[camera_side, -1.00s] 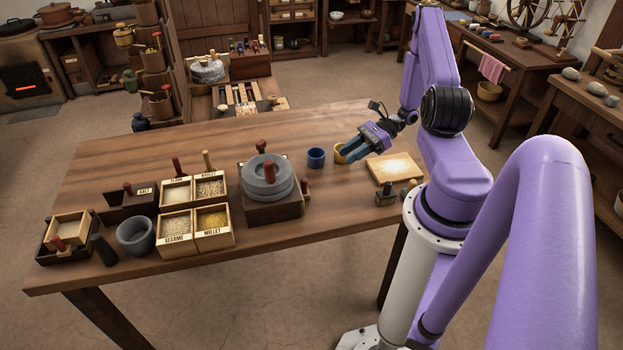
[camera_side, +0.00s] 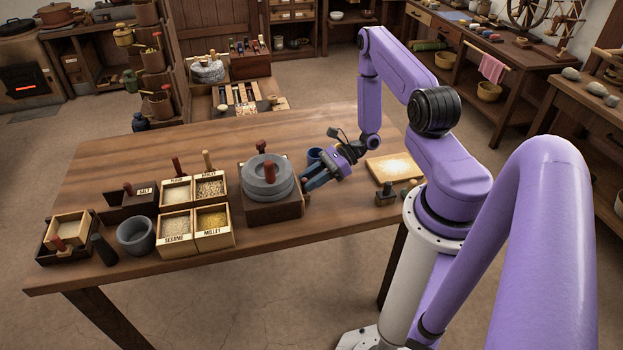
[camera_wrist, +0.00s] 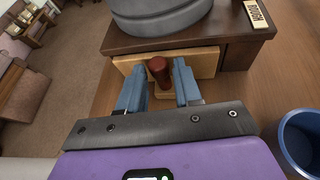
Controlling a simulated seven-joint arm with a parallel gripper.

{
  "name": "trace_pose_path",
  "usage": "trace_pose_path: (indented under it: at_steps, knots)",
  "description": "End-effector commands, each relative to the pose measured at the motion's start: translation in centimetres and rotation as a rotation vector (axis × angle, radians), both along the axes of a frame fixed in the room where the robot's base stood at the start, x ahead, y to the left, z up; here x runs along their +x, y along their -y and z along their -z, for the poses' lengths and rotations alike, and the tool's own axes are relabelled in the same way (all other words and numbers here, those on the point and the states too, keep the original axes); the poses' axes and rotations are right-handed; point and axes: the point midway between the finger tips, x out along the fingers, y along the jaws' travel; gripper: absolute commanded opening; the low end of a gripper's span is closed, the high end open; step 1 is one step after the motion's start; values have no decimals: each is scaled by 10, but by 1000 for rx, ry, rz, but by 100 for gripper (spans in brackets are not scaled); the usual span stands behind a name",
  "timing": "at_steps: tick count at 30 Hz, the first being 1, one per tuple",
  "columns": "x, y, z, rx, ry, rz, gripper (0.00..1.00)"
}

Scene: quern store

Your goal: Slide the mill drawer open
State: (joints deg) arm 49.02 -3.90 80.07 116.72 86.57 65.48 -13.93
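The quern mill (camera_side: 267,178), a round grey stone on a dark wooden box (camera_side: 270,212), stands in the middle of the table. In the wrist view the light wooden drawer front (camera_wrist: 205,60) shows in the box's side, with a dark red knob (camera_wrist: 158,68) on it. My gripper (camera_side: 305,187) is at the mill's right side. In the wrist view its two blue fingers (camera_wrist: 160,88) are apart, one on each side of the knob, with visible gaps. The drawer front sits close against the box.
A blue cup (camera_wrist: 302,140) stands close to the right of my gripper in the wrist view. A board with pale flour (camera_side: 395,167) lies to the right on the table. Grain boxes (camera_side: 195,212) and a grey mortar (camera_side: 136,235) stand left of the mill.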

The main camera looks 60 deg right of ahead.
Motion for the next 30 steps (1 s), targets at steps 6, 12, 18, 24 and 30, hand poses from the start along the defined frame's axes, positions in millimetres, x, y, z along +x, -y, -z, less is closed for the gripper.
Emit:
trace_pose_path:
  at_steps: [6, 12, 18, 24, 30]
  knots:
    - [0, 0, 0, -1, 1, 0, 24]
    - [0, 0, 0, 0, 0, 0, 0]
    - [-13, 16, 0, 0, -1, 7, 0]
    - [-44, 47, 0, 0, 0, 9, 0]
    - [-62, 63, 0, 1, -1, 5, 0]
